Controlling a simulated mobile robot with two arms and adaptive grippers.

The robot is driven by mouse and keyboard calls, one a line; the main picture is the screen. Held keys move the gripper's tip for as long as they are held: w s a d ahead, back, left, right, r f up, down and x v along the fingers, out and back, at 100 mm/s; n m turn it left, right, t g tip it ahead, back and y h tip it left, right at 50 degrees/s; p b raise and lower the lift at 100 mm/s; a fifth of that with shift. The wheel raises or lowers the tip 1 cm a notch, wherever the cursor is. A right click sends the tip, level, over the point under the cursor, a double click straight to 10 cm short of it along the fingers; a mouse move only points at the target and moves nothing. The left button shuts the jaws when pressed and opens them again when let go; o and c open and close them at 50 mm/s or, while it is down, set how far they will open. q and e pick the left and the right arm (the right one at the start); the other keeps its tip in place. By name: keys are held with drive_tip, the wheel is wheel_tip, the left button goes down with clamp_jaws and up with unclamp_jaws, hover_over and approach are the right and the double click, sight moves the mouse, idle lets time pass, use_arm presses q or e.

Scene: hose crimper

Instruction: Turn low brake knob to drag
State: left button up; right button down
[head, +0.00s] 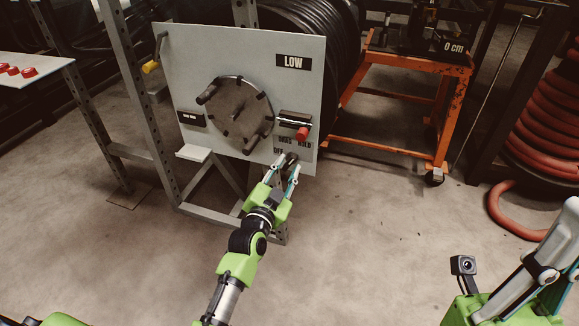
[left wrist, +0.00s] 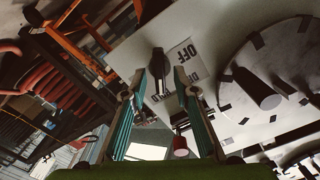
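A grey panel (head: 180,60) carries a black LOW label (head: 293,62). The small black brake knob (head: 290,158) is at its lower right corner, beside the words OFF, DRAG and HOLD. My left gripper (head: 285,168) is at the knob and partly covers it in the head view. In the left wrist view the knob (left wrist: 158,62) shows between and just beyond the two open fingertips (left wrist: 160,75), with clear gaps at both sides. The OFF print is to its right. I cannot tell the knob's exact setting. My right gripper (head: 540,262) is partly visible at the lower right, its fingertips cut off.
A red-tipped lever (head: 302,133) sticks out just above the knob. A large round dial (head: 235,112) with black handles is to the left. An orange cart (head: 425,90) stands behind at the right. Red hose (head: 550,130) is coiled at the far right. The foreground floor is clear.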

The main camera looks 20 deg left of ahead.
use_arm(q)
drive_tip(key=shift+w+b, duration=0.3)
drive_tip(key=shift+w, duration=0.9)
clamp_jaws()
